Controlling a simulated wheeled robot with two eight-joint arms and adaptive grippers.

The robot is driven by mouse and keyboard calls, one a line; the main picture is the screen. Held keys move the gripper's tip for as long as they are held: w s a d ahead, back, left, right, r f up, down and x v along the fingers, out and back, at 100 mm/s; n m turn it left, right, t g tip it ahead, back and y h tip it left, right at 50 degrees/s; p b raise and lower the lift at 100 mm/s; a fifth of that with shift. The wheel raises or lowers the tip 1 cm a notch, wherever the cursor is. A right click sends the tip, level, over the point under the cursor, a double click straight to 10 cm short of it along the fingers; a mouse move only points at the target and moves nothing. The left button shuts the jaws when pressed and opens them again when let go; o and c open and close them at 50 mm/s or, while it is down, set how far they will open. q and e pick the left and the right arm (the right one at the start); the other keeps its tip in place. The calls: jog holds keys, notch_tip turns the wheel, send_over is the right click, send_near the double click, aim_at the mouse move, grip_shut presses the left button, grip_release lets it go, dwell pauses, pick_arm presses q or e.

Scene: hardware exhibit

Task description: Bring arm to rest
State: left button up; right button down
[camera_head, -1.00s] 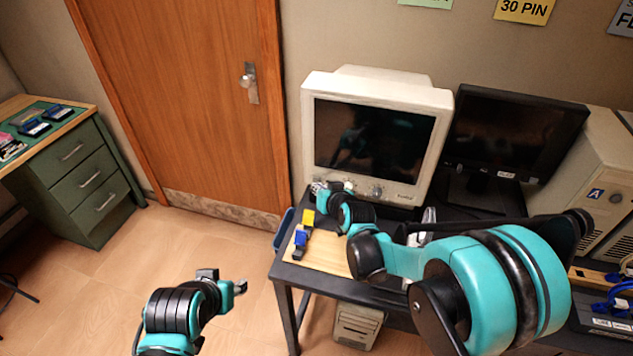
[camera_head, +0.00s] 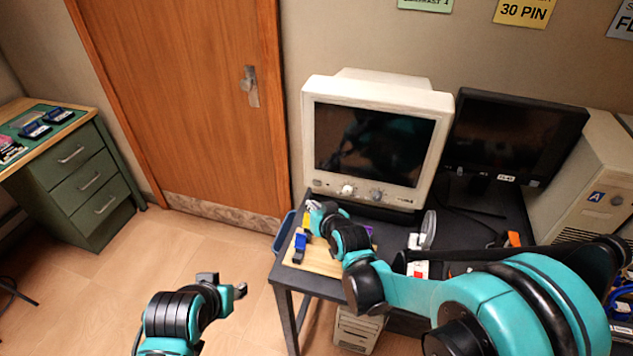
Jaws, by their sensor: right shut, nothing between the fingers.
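My right arm reaches in from the right across the dark table (camera_head: 284,273), and its gripper (camera_head: 314,207) is small in the picture, above the wooden board in front of the white monitor. It is shut with nothing held. Its fingertips are partly hidden by its own wrist. My left arm comes in at the bottom left, over the floor, with its gripper (camera_head: 240,290) apart from the table. I see nothing held in it, but its finger gap is not clear.
A blue-and-yellow pair of connectors (camera_head: 300,243) lies on the wooden board (camera_head: 322,262). A white monitor (camera_head: 320,88), a black monitor (camera_head: 510,140) and a beige computer case (camera_head: 575,190) stand behind. A green drawer cabinet (camera_head: 85,180) is at left. Open floor lies between.

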jog(key=s+d+r+g+h, duration=0.1)
jog(key=s+d+g+h, duration=0.1)
jog(key=s+d, duration=0.6)
jog(key=s+d+r+m+g+h, duration=0.1)
jog(key=s+d+g+h, duration=0.1)
jog(key=s+d, duration=0.7)
jog(key=s, duration=0.8)
jog(key=shift+r+g, duration=0.2)
jog(key=shift+g, duration=0.1)
jog(key=shift+s+d, duration=0.1)
jog(key=shift+d, duration=0.05)
